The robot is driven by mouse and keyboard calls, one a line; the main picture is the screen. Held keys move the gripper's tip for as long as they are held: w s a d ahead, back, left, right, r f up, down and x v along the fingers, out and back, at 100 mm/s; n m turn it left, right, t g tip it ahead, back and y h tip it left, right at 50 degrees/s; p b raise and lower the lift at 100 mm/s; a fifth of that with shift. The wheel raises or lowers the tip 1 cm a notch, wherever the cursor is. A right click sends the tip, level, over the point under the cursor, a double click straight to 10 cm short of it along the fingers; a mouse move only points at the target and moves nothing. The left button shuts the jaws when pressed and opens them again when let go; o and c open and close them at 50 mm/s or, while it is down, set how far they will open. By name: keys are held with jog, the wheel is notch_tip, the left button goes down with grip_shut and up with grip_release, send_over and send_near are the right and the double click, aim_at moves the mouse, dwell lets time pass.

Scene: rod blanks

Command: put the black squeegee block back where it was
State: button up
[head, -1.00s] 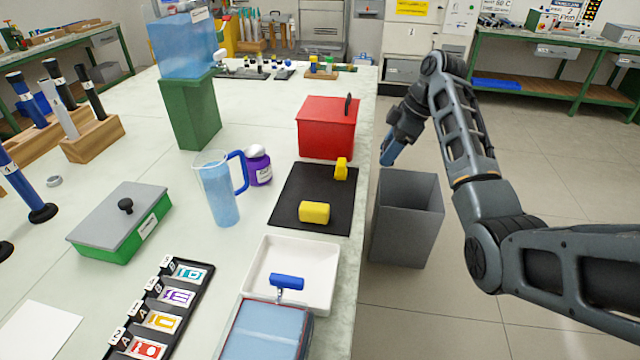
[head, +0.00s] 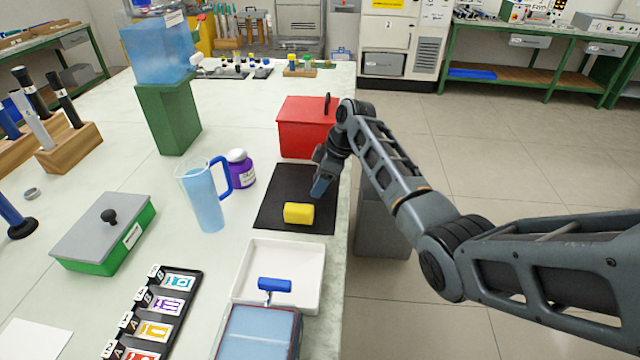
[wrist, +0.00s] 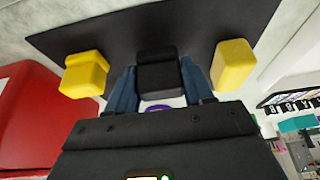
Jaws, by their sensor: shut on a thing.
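My gripper (head: 319,190) is over the right edge of the black mat (head: 268,195), fingers pointing down. In the wrist view my gripper (wrist: 158,68) is shut on the black squeegee block (wrist: 157,78), which sits between both fingers. The head view hides the block behind my gripper. One yellow block (head: 298,213) lies on the front part of the mat. In the wrist view a yellow block (wrist: 84,74) is left of the black block and another yellow block (wrist: 233,66) is right of it. I cannot tell whether the black block touches the mat.
A red box (head: 305,128) stands just behind the mat. A white tray (head: 312,262) with a blue-handled tool (head: 274,287) lies in front. A purple bottle (head: 240,170) and water jug (head: 207,200) stand left. A grey bin (head: 380,230) is beyond the table's right edge.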

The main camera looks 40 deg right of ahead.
jog(key=shift+f, duration=0.7)
jog(key=shift+f, duration=0.2)
jog(key=o, duration=1)
jog(key=shift+r, duration=0.1)
jog(key=v, duration=1.2)
jog(key=shift+b, duration=0.3)
jog(key=shift+s+r, duration=0.1)
